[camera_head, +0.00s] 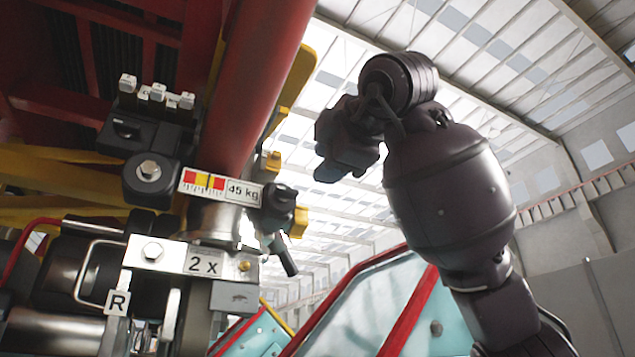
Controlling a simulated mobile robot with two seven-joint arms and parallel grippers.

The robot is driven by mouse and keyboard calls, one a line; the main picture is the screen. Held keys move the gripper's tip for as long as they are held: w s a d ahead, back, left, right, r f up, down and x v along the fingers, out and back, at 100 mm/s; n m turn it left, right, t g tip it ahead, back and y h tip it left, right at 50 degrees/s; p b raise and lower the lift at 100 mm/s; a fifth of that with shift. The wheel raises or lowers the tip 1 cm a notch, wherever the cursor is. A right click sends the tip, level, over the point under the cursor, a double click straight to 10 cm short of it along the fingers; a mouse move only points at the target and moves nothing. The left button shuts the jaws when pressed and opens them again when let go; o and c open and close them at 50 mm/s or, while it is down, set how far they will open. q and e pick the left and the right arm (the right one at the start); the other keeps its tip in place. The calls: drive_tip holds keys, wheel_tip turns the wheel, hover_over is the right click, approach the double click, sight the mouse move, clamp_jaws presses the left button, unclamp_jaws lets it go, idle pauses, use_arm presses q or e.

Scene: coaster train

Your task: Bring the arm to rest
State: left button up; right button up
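My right arm rises dark from the lower right of the head view, with its large rounded link in the right half. My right gripper (342,158) is a dark shape at the end of the bent wrist, in the upper middle. It is held in the air against the bright roof, apart in the picture from the machinery on the left. Its fingers are dark and seen at an angle, so I cannot tell whether they are open or shut. I see nothing clearly held in it. My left gripper is not in view.
Coaster train machinery fills the left side: a red tube (262,75), a "45 kg" scale label (243,191), a black knob with a lever (282,215), and a metal "2 x" plate (205,262). Red-edged pale blue panels (350,312) stand low in the middle. Open air surrounds the gripper.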

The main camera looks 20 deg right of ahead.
drive_tip(key=shift+s, duration=0.25)
idle(0.4)
